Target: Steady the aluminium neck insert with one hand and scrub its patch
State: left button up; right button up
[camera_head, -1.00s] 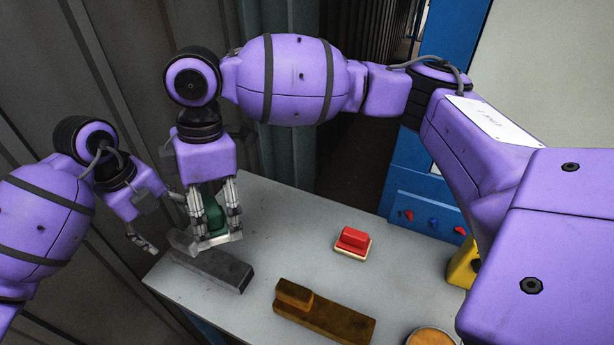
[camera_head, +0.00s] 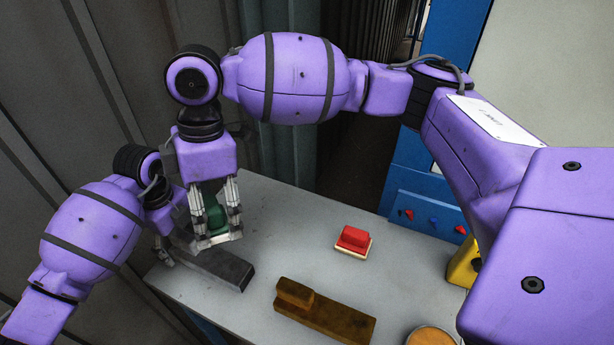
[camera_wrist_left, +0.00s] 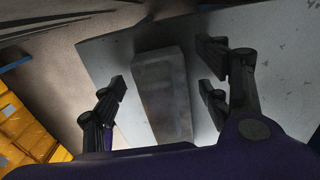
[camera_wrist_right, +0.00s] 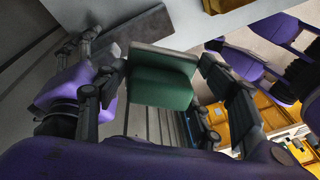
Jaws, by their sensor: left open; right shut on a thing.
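The neck insert looks to be the dark grey bar (camera_head: 228,268) lying at the table's left end. Its tapered top fills the middle of the left wrist view (camera_wrist_left: 162,95). My left gripper (camera_head: 166,256) is at the bar's far left end in the head view, partly hidden behind my right gripper. It is open, with one finger on each side of the bar and gaps between. My right gripper (camera_head: 219,238) is shut on a green scrubber with a pale flat pad (camera_wrist_right: 162,82), held over or just beside the bar. Contact cannot be told. No patch is distinct.
A red block on a cream base (camera_head: 352,240) sits mid-table. A rusty brown bar (camera_head: 330,316) lies at the front, near a round tin (camera_head: 430,337). A yellow object (camera_head: 462,268) stands to the right. The grey table (camera_head: 290,225) is clear between these; a corrugated wall stands behind.

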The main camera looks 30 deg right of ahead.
pick_arm(q)
jog(key=shift+f, duration=0.5)
jog(key=c, duration=1.4)
jog(key=o, duration=0.6)
jog(key=c, duration=0.6)
